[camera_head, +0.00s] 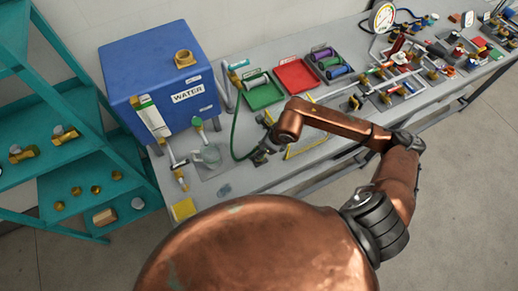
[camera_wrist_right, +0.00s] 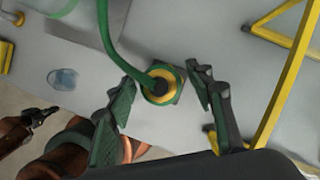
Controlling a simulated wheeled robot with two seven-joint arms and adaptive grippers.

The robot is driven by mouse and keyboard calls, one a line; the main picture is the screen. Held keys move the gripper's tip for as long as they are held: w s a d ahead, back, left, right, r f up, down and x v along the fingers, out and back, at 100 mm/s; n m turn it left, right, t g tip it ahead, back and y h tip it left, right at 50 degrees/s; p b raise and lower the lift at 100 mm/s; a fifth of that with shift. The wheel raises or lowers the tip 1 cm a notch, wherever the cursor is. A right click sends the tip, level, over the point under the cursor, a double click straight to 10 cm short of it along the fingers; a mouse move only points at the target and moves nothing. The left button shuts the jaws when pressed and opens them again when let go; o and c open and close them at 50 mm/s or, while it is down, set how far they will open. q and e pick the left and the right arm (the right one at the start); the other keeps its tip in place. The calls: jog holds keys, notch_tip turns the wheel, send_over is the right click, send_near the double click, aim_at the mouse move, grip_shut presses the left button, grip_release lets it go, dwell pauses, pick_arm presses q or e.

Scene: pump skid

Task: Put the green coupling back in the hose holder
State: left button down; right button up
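The green coupling (camera_wrist_right: 161,84) shows in the right wrist view as a green and yellow ring with a dark centre, where the green hose (camera_wrist_right: 108,35) ends. A small dark square piece shows under it; I cannot tell if this is the hose holder. My right gripper (camera_wrist_right: 162,79) is open, with one finger on each side of the coupling and gaps visible. In the head view my right gripper (camera_head: 262,153) is low over the bench, beside the green hose (camera_head: 234,128), and the coupling is hidden. My left gripper (camera_wrist_right: 40,115) seems to show small at the wrist view's left edge, its opening unclear.
A yellow bar frame (camera_wrist_right: 283,85) stands right of the gripper. The blue water tank (camera_head: 150,62) is at the back left, with a glass jug (camera_head: 208,156) in front. Green (camera_head: 262,98) and red (camera_head: 296,76) trays lie behind. Many fittings crowd the bench's right.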

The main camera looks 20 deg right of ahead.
jog(key=shift+o, duration=0.5)
jog(key=v, duration=1.2)
